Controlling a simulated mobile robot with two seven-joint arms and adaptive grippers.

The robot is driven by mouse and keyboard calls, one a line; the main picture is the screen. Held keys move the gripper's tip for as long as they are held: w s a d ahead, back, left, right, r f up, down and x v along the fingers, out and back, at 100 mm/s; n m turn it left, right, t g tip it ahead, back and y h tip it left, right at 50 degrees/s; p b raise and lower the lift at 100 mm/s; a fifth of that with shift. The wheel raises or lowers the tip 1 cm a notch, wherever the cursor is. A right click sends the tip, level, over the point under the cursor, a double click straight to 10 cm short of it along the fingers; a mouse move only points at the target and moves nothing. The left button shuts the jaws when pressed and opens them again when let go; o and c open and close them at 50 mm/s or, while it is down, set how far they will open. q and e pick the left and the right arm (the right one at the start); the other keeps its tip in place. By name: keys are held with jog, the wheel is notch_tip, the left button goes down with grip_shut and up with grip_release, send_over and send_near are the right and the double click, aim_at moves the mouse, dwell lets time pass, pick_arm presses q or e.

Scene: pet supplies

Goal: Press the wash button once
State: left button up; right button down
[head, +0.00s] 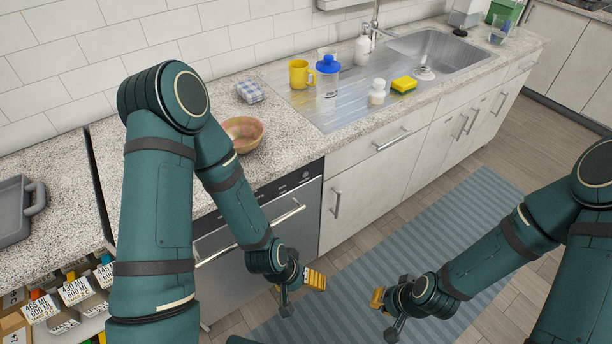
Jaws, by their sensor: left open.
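The dishwasher (303,216) is built in under the counter, with its door shut and a bar handle across the front. Its dark control panel (297,179) runs along the top edge with small light marks. I cannot tell which mark is the wash button at this size, and my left arm hides the panel's left part. My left gripper (302,292) is open and empty, in front of and below the dishwasher handle, apart from the panel. My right gripper (384,315) looks open and empty, over the striped rug, well away from the dishwasher.
A bowl (245,132) stands on the counter above the dishwasher. A folded cloth (249,91), yellow mug (300,74), blue-lidded container (328,78) and sponge (404,85) stand near the sink (440,52). The striped rug (450,230) on the floor is clear.

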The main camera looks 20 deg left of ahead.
pick_arm(q)
grip_shut()
dwell(1.2)
